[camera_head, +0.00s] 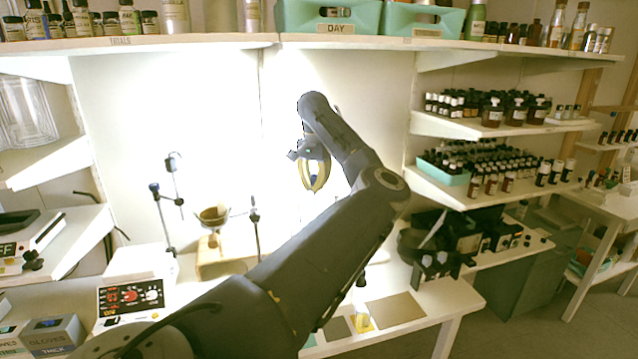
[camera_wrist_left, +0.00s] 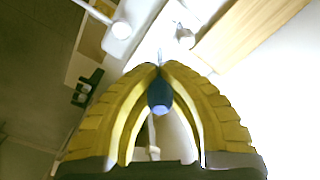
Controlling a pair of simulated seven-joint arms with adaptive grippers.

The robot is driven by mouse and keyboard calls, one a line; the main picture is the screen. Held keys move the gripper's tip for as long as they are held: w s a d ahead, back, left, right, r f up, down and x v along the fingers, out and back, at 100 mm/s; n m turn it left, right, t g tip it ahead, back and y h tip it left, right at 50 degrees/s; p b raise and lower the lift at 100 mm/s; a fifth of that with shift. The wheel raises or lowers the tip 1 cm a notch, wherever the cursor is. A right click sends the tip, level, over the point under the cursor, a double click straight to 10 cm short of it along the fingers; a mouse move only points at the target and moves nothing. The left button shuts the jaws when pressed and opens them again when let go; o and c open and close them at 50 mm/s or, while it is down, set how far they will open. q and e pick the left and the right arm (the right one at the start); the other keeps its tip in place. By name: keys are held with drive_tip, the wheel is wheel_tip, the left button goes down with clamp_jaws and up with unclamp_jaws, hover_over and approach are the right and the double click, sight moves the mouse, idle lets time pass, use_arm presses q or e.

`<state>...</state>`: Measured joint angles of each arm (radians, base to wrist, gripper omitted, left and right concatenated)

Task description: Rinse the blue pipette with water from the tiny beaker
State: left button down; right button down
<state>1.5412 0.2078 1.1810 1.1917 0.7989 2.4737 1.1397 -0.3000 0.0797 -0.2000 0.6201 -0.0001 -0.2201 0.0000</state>
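My left gripper (camera_head: 314,188) is raised above the bench in front of the bright back panel, fingers pointing down. In the left wrist view its yellow fingers (camera_wrist_left: 160,70) close together around a blue bulb, the blue pipette (camera_wrist_left: 158,97). Its thin tip shows just beyond the fingertips. In the head view a little blue shows between the fingers, but most of the pipette is hidden. A small clear glass vessel (camera_wrist_left: 185,38) lies beyond the tip in the left wrist view; I cannot tell whether it is the tiny beaker. My right gripper is not seen.
A stand with a brown bowl (camera_head: 213,215) and thin clamp rods (camera_head: 255,228) stand left of my gripper. A control box (camera_head: 131,297) is at lower left. Flat mats (camera_head: 395,309) lie on the bench front. Shelves of bottles (camera_head: 490,165) fill the right side.

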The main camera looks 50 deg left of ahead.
use_arm(q)
drive_tip(key=s+d+f+m, duration=0.1)
drive_tip(key=s+d+f, duration=0.2)
drive_tip(key=s, duration=0.3)
drive_tip(key=s+d+f+m, duration=0.1)
drive_tip(key=s+d+f, duration=0.25)
drive_tip(key=s, duration=0.25)
drive_tip(key=s+d+f+n, duration=0.1)
drive_tip(key=s+d+f, duration=0.1)
drive_tip(key=f, duration=0.5)
drive_tip(key=s+d+f+n, duration=0.1)
drive_tip(key=d+f, duration=0.3)
drive_tip(key=f, duration=0.3)
drive_tip(key=shift+s+d+f+n, duration=0.15)
drive_tip(key=shift+s+f+n, duration=0.15)
drive_tip(key=shift+s, duration=0.05)
drive_tip(key=shift+f, duration=0.15)
wheel_tip(320, 180, down, 10)
idle(4.5)
